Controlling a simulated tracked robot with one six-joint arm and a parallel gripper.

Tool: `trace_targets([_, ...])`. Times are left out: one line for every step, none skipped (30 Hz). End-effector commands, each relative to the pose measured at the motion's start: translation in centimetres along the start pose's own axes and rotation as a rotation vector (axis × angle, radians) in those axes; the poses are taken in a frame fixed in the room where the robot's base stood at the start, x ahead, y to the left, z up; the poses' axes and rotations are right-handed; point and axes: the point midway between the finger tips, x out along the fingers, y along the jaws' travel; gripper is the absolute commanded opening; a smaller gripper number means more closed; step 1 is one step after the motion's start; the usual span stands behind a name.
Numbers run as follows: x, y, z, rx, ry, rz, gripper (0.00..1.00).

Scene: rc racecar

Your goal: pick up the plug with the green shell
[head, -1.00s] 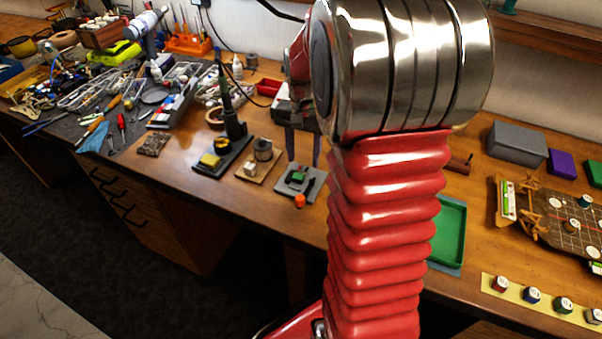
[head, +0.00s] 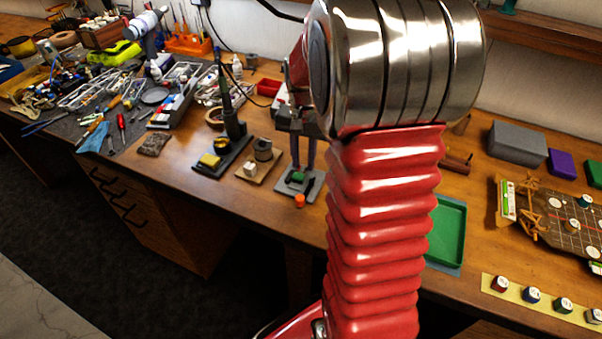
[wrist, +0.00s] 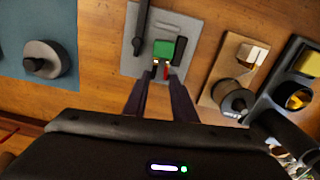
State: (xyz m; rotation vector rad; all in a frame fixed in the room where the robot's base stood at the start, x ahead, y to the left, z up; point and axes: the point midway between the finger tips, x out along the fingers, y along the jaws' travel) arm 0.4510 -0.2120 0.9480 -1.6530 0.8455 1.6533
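The plug with the green shell (wrist: 164,48) lies on a grey plate (wrist: 190,14) between dark upright pieces, with gold and red parts at its near end in the wrist view. In the head view, the green shell (head: 298,177) shows on the same plate on the bench. My gripper (wrist: 160,76) has its two dark fingers apart, with nothing seen held between them. The fingertips appear just short of the shell in the wrist view; their height above the plate is hard to judge. In the head view, my gripper (head: 303,167) points down just behind the shell.
A wooden stand with a spool (head: 263,150) and a dark stand with a yellow sponge (head: 209,160) are to the left. A green tray (head: 447,232) lies to the right, partly behind my arm.

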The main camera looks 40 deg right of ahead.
Motion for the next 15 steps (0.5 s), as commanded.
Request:
trace_targets([0.0, 0.0, 0.0, 0.0, 0.0, 0.0, 0.21])
trace_targets([0.0, 0.0, 0.0, 0.0, 0.0, 0.0, 0.18])
trace_targets([0.0, 0.0, 0.0, 0.0, 0.0, 0.0, 0.16])
trace_targets([0.0, 0.0, 0.0, 0.0, 0.0, 0.0, 0.14])
trace_targets([0.0, 0.0, 0.0, 0.0, 0.0, 0.0, 0.11])
trace_targets([0.0, 0.0, 0.0, 0.0, 0.0, 0.0, 0.09])
trace_targets([0.0, 0.0, 0.0, 0.0, 0.0, 0.0, 0.07])
trace_targets([0.0, 0.0, 0.0, 0.0, 0.0, 0.0, 0.04])
trace_targets([0.0, 0.0, 0.0, 0.0, 0.0, 0.0, 0.02])
trace_targets([0.0, 0.0, 0.0, 0.0, 0.0, 0.0, 0.0])
trace_targets([0.0, 0.0, 0.0, 0.0, 0.0, 0.0, 0.0])
trace_targets([-0.01, 0.0, 0.0, 0.0, 0.0, 0.0, 0.0])
trace_targets([-0.01, 0.0, 0.0, 0.0, 0.0, 0.0, 0.0])
trace_targets([-0.01, 0.0, 0.0, 0.0, 0.0, 0.0, 0.0])
trace_targets([-0.01, 0.0, 0.0, 0.0, 0.0, 0.0, 0.0])
